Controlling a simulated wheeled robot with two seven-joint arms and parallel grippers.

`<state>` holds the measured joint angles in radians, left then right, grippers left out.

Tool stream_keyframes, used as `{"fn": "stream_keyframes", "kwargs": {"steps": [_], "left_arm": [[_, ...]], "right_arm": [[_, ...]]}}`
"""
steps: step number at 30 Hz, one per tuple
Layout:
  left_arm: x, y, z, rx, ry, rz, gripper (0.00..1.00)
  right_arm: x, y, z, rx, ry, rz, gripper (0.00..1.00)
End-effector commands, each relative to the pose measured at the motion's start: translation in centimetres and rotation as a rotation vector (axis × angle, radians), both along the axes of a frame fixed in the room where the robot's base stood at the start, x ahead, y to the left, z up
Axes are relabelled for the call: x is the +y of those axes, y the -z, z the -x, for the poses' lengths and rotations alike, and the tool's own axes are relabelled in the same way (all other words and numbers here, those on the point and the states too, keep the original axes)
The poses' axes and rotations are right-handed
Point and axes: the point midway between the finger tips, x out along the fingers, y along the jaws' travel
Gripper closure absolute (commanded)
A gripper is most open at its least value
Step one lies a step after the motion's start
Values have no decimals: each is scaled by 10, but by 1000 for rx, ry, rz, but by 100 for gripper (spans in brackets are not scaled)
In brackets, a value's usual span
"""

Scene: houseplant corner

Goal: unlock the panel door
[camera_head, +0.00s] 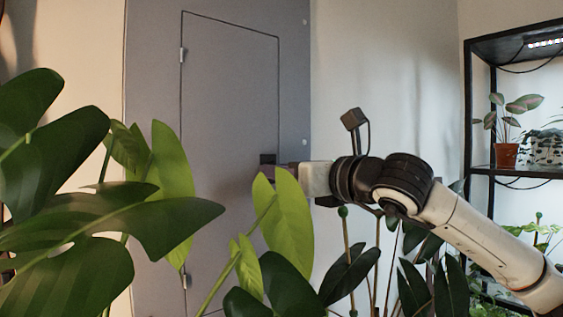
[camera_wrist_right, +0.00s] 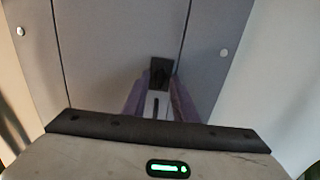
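The grey panel door (camera_head: 225,100) is flush in its grey panel, with hinges along its left edge. A small black lock part (camera_head: 267,158) sits at its right edge. It also shows in the right wrist view (camera_wrist_right: 160,70). My right gripper (camera_head: 277,169) reaches in from the right, its fingertips right at the lock part. A leaf hides part of the gripper from below. My left gripper is out of view.
Large green leaves (camera_head: 70,210) fill the left foreground, and more leaves (camera_head: 285,215) stand below my right gripper. A black shelf (camera_head: 510,168) with potted plants stands at the right. Bare wall lies between the panel and the shelf.

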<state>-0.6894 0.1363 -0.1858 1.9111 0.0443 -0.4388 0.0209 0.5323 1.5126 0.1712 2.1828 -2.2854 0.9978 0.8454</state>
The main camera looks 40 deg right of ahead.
Motion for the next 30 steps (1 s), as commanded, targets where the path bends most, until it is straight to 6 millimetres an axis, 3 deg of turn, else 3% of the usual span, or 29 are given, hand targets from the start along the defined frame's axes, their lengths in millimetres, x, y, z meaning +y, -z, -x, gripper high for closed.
{"fn": "stream_keyframes", "kwargs": {"steps": [7,12,23,30], "left_arm": [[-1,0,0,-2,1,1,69],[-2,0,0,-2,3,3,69],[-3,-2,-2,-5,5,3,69],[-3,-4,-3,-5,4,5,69]], "right_arm": [[0,1,-1,1,1,0,74],[0,1,-1,0,0,0,100],[0,0,0,-4,-1,-27,100],[1,-1,-1,-19,-3,-150,100]]}}
